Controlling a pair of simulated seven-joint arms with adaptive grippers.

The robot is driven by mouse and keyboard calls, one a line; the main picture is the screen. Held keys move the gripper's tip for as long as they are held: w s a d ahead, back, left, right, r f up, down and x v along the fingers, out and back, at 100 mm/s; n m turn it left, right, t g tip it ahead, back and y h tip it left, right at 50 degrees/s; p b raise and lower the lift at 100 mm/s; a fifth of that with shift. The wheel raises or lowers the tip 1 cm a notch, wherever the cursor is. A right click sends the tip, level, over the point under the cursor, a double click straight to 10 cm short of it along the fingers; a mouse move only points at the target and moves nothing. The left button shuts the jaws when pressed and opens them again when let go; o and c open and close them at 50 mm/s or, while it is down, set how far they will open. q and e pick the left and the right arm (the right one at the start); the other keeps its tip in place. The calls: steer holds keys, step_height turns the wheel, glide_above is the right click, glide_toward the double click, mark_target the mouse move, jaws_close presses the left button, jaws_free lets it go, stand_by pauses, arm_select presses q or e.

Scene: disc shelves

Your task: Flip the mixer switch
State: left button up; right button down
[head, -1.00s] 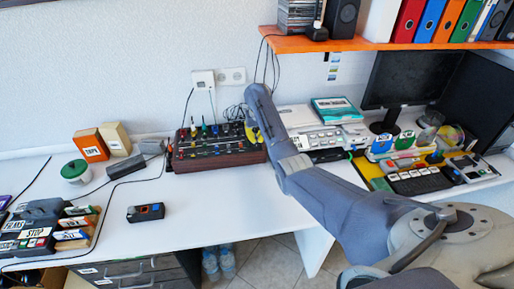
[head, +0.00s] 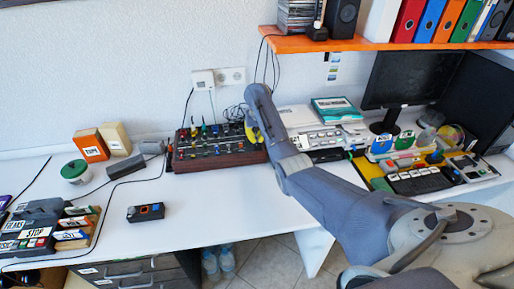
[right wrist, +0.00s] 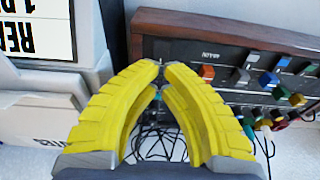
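The mixer (head: 222,160) is a dark box with a reddish-brown wooden frame and coloured knobs, standing on the white desk against the wall. In the right wrist view its panel (right wrist: 228,52) fills the right side. My right gripper (head: 252,131) is at the mixer's right end, its yellow fingers partly hidden by my arm. In the right wrist view the fingertips (right wrist: 161,68) come together at the mixer's edge, with only a thin gap. A small metallic bit shows by the tips; I cannot tell whether it is the switch. My left gripper is out of view.
A light-grey device (head: 318,137) stands close to the mixer's right. Black cables (right wrist: 155,140) lie behind the mixer. An orange shelf (head: 350,44) hangs above.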

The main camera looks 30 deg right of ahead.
mark_target(256, 145)
steer(key=shift+f, duration=1.9)
stand_by(1.2)
steer(key=shift+r, duration=3.55)
steer(key=shift+d, duration=0.1)
